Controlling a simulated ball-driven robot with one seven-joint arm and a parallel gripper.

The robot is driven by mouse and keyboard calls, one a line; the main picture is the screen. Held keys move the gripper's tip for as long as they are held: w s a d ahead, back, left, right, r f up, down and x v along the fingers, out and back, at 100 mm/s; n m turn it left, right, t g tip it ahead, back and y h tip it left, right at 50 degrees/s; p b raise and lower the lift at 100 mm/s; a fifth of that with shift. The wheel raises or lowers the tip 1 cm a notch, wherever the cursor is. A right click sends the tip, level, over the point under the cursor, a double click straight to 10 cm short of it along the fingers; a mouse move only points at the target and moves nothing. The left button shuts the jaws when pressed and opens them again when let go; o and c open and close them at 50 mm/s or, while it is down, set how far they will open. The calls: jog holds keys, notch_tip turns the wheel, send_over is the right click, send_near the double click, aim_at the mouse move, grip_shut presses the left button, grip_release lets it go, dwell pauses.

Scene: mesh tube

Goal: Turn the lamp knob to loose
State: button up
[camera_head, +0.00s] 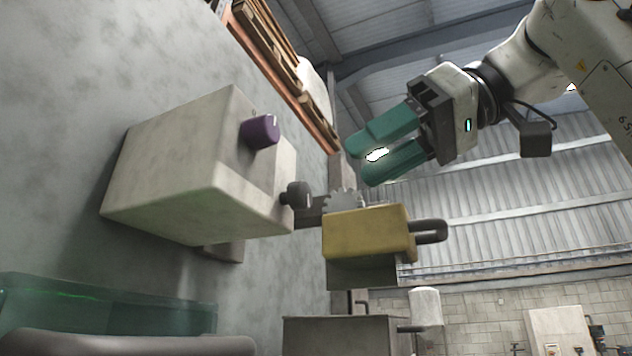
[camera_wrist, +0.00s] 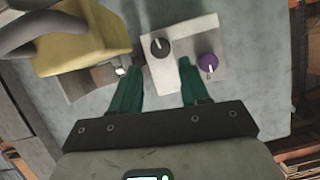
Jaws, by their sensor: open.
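A pale box (camera_head: 165,170) carries a purple knob (camera_head: 260,132) on its raised face and a dark knob (camera_head: 296,195) lower down. Which one is the lamp knob I cannot tell. In the wrist view the dark knob (camera_wrist: 159,47) has a white mark near its upper left, and the purple knob (camera_wrist: 208,66) has a white mark toward its lower edge. My gripper (camera_head: 362,160) is open and empty, right of the box and apart from both knobs. In the wrist view its green fingertips (camera_wrist: 158,70) lie below and either side of the dark knob.
A yellow block (camera_head: 367,233) with a dark handle (camera_head: 430,231) sits right of the box, beside a grey toothed wheel (camera_head: 343,199). A grey box (camera_head: 340,335) is below. A translucent green container (camera_head: 110,305) is at the lower left. Open air surrounds my gripper.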

aim_at(308, 195)
jog(key=p+x, duration=0.1)
jog(key=x, duration=0.6)
jog(key=shift+w+a+f, duration=0.1)
jog(key=shift+a+f, duration=0.05)
jog(key=shift+a, duration=0.1)
jog(key=c, duration=0.8)
